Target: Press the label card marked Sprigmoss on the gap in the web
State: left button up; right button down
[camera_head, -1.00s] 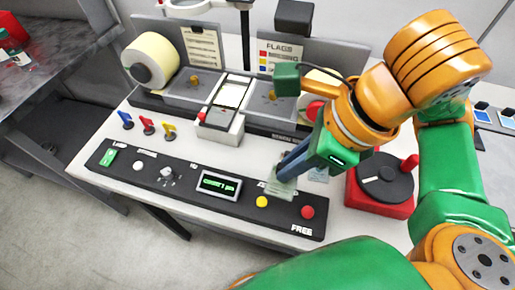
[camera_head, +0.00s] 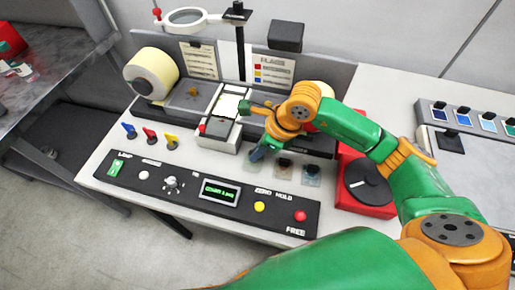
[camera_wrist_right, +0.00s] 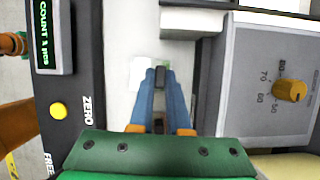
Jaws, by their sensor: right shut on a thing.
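My right gripper (camera_head: 257,155) is low over the white bench, just right of the white splice block (camera_head: 216,143). In the right wrist view its blue fingers (camera_wrist_right: 160,76) are shut on a small dark tab, with a pale card (camera_wrist_right: 139,72) showing under and beside the fingertips. I cannot read its name, nor tell whether it touches the bench. Two see-through cards with dark tabs, a nearer one (camera_head: 283,168) and another (camera_head: 312,173), lie to its right. The pale web (camera_head: 229,104) runs over the splice block; its gap is not clear.
A console (camera_head: 160,196) with buttons and a display lies in front. A red turntable (camera_head: 367,205) stands right of the cards. A label roll (camera_head: 156,64) is at the back left. A magnifier (camera_head: 187,17) overhangs the back. Coloured flags (camera_head: 150,135) stand left.

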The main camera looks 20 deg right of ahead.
jog(key=shift+f+b, duration=0.35)
jog(key=shift+b, duration=0.1)
jog(key=c, duration=0.9)
grip_release()
jog(key=shift+r, duration=0.1)
